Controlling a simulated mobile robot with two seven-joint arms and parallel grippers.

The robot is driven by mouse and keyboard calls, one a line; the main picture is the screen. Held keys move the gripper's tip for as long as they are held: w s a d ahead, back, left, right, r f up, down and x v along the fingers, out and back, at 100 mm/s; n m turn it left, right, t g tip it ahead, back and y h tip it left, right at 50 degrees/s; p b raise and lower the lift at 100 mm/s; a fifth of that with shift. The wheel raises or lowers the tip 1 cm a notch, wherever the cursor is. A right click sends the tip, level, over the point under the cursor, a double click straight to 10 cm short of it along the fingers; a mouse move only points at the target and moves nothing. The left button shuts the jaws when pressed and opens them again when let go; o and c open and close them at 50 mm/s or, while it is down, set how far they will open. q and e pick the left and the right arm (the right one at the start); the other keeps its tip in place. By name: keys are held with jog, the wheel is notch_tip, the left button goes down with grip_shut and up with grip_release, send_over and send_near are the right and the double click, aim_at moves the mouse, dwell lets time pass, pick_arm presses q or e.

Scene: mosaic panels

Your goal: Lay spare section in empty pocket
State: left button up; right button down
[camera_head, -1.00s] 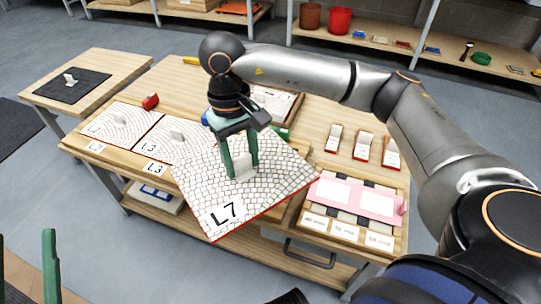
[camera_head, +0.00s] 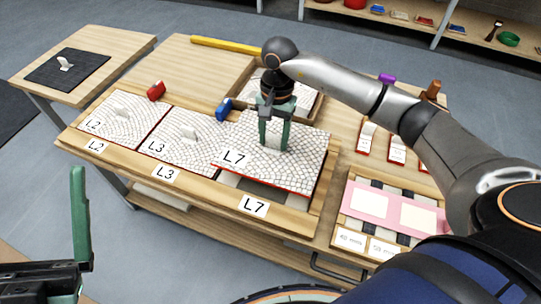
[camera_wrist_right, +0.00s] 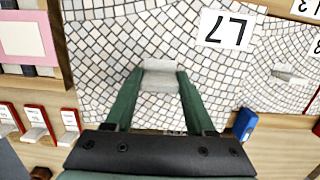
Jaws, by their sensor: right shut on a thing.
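The spare section, a mosaic panel marked L7 (camera_head: 308,165), has pale irregular tiles and a thin red edge. My right gripper (camera_head: 273,148) is shut on the pale handle in its middle; the grip also shows in the right wrist view (camera_wrist_right: 160,77). The panel hangs slightly turned over the empty pocket (camera_head: 242,187) of the wooden frame (camera_head: 200,187), beside panel L3. A dark strip of the pocket shows below its front edge; the rest is hidden. The frame's label there reads L7 (camera_head: 254,205). My left gripper (camera_head: 72,250) stands empty at the lower left, seemingly open.
Panels L3 (camera_head: 187,152) and L2 (camera_head: 118,117) lie in the frame to the left. Blue (camera_head: 226,109) and red (camera_head: 157,91) clamps stand behind. A wooden tray (camera_head: 240,79) is behind the gripper. A pink strip (camera_head: 370,203) with cards lies at the right.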

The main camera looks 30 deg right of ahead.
aim_at(273, 148)
notch_tip(273, 148, down, 3)
jog(key=shift+r, duration=0.2)
jog(key=shift+f+b, duration=0.35)
jog(key=shift+f, duration=0.15)
notch_tip(273, 148, down, 3)
jog(key=shift+f+b, duration=0.15)
jog(key=shift+b, duration=0.25)
jog(key=shift+c, duration=1.2)
grip_release()
